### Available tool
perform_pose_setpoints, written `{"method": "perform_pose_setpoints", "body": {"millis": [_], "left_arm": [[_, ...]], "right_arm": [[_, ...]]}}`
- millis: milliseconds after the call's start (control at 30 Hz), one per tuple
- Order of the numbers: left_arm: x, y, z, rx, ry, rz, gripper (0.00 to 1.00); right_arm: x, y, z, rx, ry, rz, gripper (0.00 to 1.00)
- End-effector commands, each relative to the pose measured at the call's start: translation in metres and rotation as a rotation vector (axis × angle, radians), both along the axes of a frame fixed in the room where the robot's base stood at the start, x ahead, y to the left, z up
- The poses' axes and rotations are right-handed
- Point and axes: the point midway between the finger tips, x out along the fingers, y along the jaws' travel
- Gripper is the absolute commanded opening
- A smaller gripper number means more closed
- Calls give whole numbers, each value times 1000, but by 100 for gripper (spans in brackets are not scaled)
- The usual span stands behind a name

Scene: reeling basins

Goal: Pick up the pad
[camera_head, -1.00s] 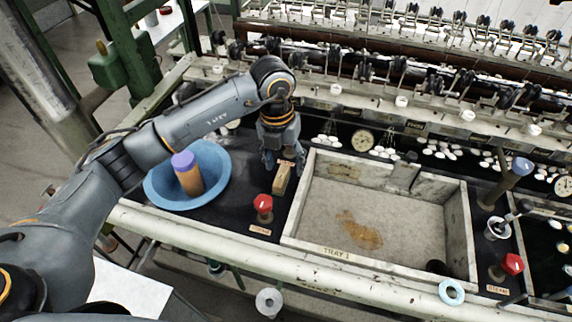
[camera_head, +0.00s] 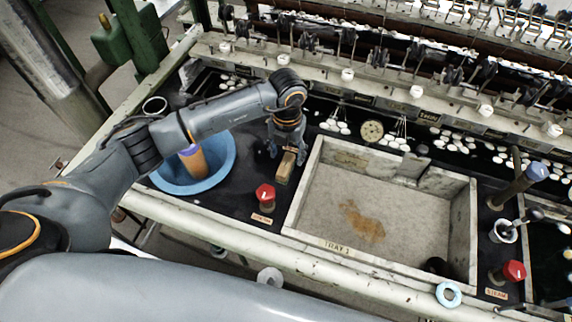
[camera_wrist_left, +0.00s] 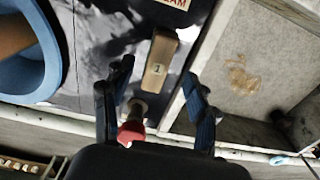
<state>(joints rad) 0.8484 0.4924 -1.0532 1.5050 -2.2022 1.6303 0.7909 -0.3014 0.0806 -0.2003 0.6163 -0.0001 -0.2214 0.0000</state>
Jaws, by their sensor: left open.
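The likely pad is a small tan block (camera_head: 286,168) on the dark bench top, between the blue basin and the left wall of the stone tray. My left gripper (camera_head: 287,154) is open and reaches down at the block's far end. In the left wrist view its two fingers (camera_wrist_left: 157,75) stand apart on either side of the block's lower end. I cannot tell whether they touch it. My right gripper is not in view.
A red knob (camera_head: 265,196) stands close in front of the block. A blue basin (camera_head: 225,172) holding an orange cylinder (camera_head: 194,163) is at left. The stone tray (camera_head: 293,212) is at right. Behind runs the reeling machine with several small white cups.

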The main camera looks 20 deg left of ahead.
Motion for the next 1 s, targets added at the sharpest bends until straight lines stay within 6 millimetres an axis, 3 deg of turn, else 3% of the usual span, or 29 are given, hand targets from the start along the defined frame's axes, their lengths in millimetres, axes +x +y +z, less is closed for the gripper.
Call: {"method": "perform_pose_setpoints", "body": {"millis": [167, 333, 567, 633, 867, 1000], "left_arm": [[-7, 2, -23, 1, 8, 1, 58], [-5, 1, -44, 0, 4, 1, 58], [-5, 1, -47, 0, 2, -1, 58], [-5, 1, -47, 0, 2, -1, 50], [-5, 1, -47, 0, 2, 0, 3], [-5, 1, -47, 0, 2, 0, 0]], "right_arm": [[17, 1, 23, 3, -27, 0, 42], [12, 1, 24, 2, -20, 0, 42], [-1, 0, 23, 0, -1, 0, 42], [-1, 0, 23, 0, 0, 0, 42], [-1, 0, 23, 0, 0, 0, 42], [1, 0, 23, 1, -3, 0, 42]]}}
